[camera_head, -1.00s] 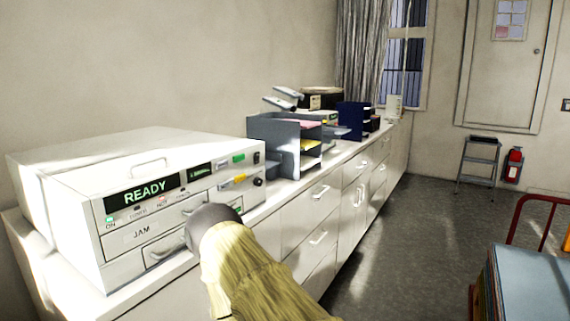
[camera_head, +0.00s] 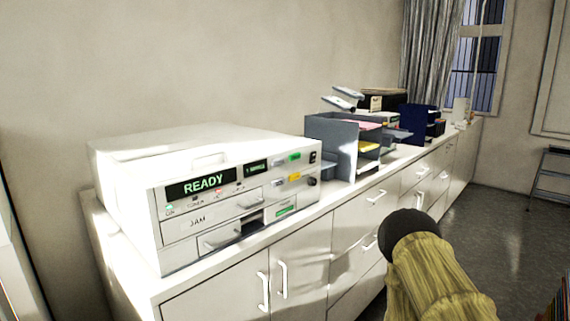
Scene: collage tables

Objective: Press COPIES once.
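A white copier-like machine (camera_head: 215,185) sits on the near end of the white counter at the left. Its dark display (camera_head: 200,187) reads READY in green. A row of small labelled buttons (camera_head: 203,203) lies under the display; the labels are too small to read surely, so I cannot tell which is COPIES. A drawer front below reads JAM. Green and yellow buttons and a dark knob (camera_head: 312,181) are at the panel's right. My arm, in a yellow sleeve with a dark rounded end, rises at the lower right, apart from the machine. My gripper itself does not show.
The counter (camera_head: 345,203) runs back to the right, with drawers and handles below. Grey paper trays (camera_head: 332,138), a blue file holder (camera_head: 416,120) and other office items stand on it. A step stool (camera_head: 553,178) is at the far right. The floor before the counter looks clear.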

